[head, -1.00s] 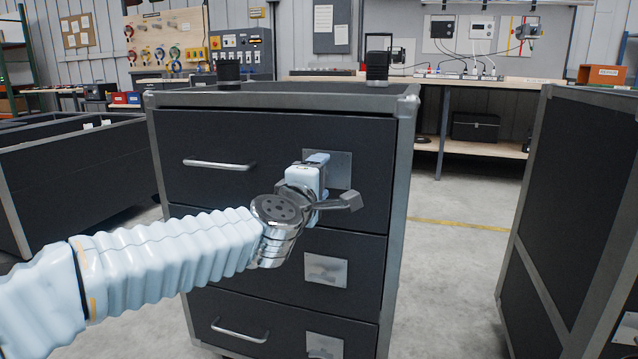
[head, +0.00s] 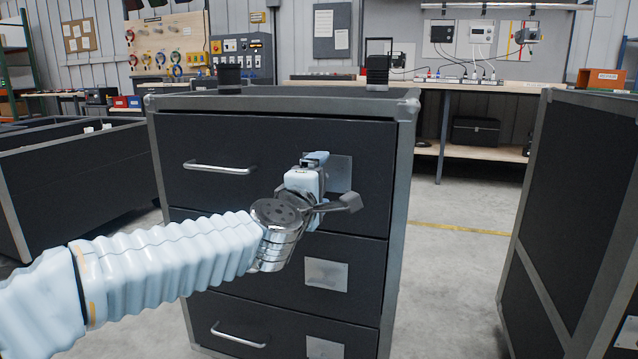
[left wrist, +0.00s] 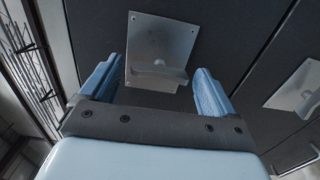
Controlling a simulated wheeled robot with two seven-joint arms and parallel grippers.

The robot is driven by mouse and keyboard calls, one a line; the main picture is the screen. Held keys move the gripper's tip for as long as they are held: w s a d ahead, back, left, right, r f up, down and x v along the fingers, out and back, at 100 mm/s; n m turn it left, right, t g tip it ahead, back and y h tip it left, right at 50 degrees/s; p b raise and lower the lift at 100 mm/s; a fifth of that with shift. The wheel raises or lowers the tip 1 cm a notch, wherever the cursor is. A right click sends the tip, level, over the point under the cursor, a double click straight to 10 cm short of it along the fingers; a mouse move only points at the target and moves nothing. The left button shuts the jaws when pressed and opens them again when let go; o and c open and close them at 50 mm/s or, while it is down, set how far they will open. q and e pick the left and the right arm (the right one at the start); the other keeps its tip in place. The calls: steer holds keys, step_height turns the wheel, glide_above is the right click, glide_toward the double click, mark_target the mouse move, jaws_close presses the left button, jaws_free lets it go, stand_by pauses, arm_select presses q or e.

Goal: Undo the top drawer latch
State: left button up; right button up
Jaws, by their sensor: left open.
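The top drawer (head: 250,135) of the dark cabinet looks shut. Its latch is a metal plate with a protruding lever (left wrist: 158,72); in the head view the plate (head: 340,174) shows just right of my gripper, with the lever hidden. My left gripper (head: 312,162) is in front of this latch. In the left wrist view its two blue fingers (left wrist: 156,88) are apart, one on each side of the lever, with nothing held between them. I cannot tell whether the fingers touch the plate. My right gripper is not in view.
A second latch plate (head: 326,274) is on the middle drawer, and another shows lower down. The top drawer's bar handle (head: 220,167) is left of my gripper. Another dark cabinet (head: 575,200) stands at the right, with bare floor between.

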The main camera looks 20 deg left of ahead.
arm_select(q)
steer(key=s+p, duration=0.2)
steer(key=s, duration=1.1)
steer(key=shift+s+a, duration=0.2)
steer(key=shift+s, duration=0.2)
